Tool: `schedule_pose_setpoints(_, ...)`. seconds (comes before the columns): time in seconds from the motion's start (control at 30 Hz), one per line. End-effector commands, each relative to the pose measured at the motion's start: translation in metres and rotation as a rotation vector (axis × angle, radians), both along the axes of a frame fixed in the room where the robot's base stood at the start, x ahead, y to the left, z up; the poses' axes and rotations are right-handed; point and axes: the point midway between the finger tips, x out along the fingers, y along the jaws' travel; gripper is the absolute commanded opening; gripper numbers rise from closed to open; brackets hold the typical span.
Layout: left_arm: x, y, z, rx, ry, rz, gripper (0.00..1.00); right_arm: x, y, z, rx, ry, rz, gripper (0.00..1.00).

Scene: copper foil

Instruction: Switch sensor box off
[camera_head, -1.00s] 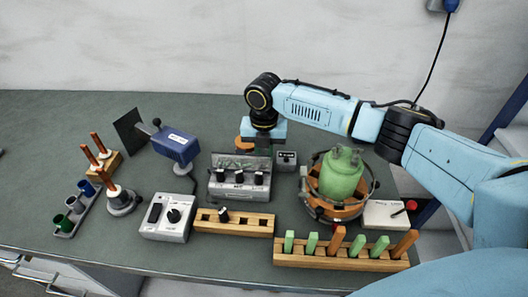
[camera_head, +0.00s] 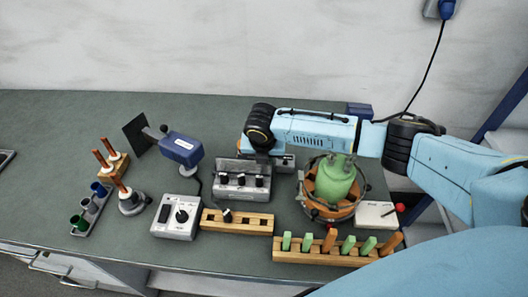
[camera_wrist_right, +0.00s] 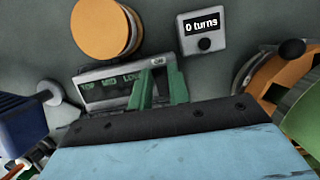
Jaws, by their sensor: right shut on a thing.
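The grey box with three black knobs (camera_head: 241,181) stands mid-bench, and I take it to be the sensor box. In the right wrist view its panel (camera_wrist_right: 104,90) reads TOP, MID and LOW. My right gripper (camera_wrist_right: 160,84) has its green fingers down at the right part of this panel. It is shut on a part of the box that the fingers and palm hide. The box's on or off state cannot be read. My left gripper is not in view.
A small box (camera_wrist_right: 204,34) reading "0 turns" and an orange disc (camera_wrist_right: 107,28) lie just behind. A green vessel in a round stand (camera_head: 336,178) is close on the right. A grey control box (camera_head: 177,216) and wooden racks (camera_head: 236,224) are in front.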

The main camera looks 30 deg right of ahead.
Motion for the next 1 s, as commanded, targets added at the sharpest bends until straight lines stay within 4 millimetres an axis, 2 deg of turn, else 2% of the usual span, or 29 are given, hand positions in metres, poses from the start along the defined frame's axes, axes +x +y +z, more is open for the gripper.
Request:
schedule_pose_setpoints(0.27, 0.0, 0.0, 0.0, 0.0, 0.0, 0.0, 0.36, 0.001, -0.001, 0.0, -0.002, -0.004, -0.001, 0.0)
schedule_pose_setpoints(0.3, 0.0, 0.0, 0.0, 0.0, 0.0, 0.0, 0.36, 0.001, -0.001, 0.0, -0.002, -0.003, 0.0, 0.23)
schedule_pose_setpoints(0.43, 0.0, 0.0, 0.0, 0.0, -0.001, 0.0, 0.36, 0.001, 0.0, 0.0, -0.002, -0.003, 0.0, 0.4)
schedule_pose_setpoints(0.77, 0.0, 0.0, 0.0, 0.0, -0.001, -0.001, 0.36, 0.0, 0.0, 0.003, -0.001, -0.003, 0.0, 0.4)
schedule_pose_setpoints(0.87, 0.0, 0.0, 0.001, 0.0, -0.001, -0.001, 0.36, -0.002, 0.002, 0.013, 0.0, -0.005, 0.002, 0.4)
schedule_pose_setpoints(1.0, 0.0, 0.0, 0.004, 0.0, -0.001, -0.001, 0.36, -0.008, 0.006, 0.039, 0.0, -0.006, 0.002, 0.4)
